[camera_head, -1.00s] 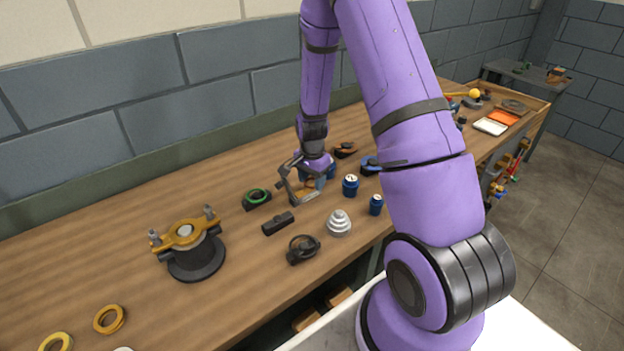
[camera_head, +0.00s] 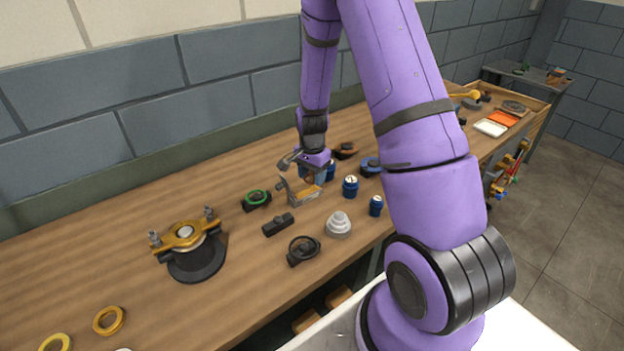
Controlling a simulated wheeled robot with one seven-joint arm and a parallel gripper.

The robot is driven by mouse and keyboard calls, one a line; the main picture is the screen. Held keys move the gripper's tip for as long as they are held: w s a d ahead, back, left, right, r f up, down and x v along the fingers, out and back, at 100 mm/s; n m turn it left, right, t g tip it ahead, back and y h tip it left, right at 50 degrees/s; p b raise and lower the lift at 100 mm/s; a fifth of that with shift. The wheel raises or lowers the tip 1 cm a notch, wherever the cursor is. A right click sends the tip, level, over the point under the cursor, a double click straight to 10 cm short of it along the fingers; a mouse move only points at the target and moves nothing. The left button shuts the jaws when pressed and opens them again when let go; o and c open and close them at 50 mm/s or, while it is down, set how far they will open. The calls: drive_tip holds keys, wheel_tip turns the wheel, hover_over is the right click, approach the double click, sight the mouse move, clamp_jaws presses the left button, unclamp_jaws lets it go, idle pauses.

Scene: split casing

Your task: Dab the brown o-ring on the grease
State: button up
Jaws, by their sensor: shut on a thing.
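My gripper (camera_head: 300,163) is low over the back middle of the workbench, partly hidden by its own wrist. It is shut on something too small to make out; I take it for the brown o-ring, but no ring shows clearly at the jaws. I cannot tell which thing holds the grease. A dark holder with an orange-brown ring-like top (camera_head: 346,150) lies behind to the right.
Around the gripper are a green ring on a dark stand (camera_head: 256,199), a black block (camera_head: 278,224), a dark ring stand (camera_head: 303,249), a stepped grey cone (camera_head: 339,224) and blue jars (camera_head: 350,186). A clamped casing (camera_head: 190,245) stands left.

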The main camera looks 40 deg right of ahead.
drive_tip(key=shift+r, duration=1.95)
drive_tip(key=shift+f, duration=0.1)
drive_tip(key=shift+f, duration=1.6)
drive_tip(key=shift+f, duration=0.15)
drive_tip(key=shift+f, duration=1)
